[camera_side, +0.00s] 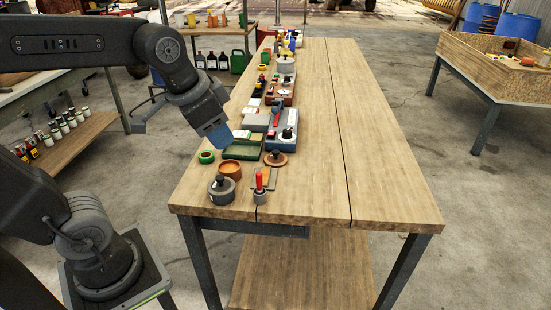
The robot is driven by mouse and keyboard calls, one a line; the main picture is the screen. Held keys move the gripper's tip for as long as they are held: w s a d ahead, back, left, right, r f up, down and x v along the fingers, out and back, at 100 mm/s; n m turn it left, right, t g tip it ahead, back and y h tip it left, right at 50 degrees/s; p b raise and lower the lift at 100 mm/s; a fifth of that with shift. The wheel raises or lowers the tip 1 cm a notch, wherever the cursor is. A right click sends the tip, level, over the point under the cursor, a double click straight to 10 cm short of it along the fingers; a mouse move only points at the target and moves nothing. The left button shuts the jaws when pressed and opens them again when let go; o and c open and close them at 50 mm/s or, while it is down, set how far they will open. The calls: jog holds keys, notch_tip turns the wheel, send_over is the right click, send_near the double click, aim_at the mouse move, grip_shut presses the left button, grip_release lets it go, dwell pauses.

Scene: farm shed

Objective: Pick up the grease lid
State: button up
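A flat brown round lid with a dark knob (276,159) lies on the wooden table, near its front left; it looks like the grease lid, though no label is readable. An open orange-brown pot (230,169) stands to its left. A dark grey round pot with a knobbed top (221,190) stands in front of that pot. I see nothing held.
A green tray (242,153) lies behind the orange pot, with a green ring (206,157) at its left. A red-handled tool (259,184) stands in front of the lid. Boxes and tools line the table's left side. The table's right half (365,170) is bare.

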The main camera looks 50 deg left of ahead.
jog(key=w+a+m+g, duration=0.2)
jog(key=w+a+m, duration=0.15)
jog(key=w, duration=0.65)
jog(key=m+g, duration=0.3)
jog(key=m, duration=0.5)
send_over(276, 151)
notch_tip(276, 151, down, 13)
jog(key=f, duration=0.8)
jog(key=shift+w+f, duration=0.2)
jog(key=shift+f, duration=0.05)
jog(key=shift+s+f, duration=0.2)
jog(key=shift+f, duration=2.45)
jog(key=shift+c, duration=0.5)
jog(key=c, duration=0.6)
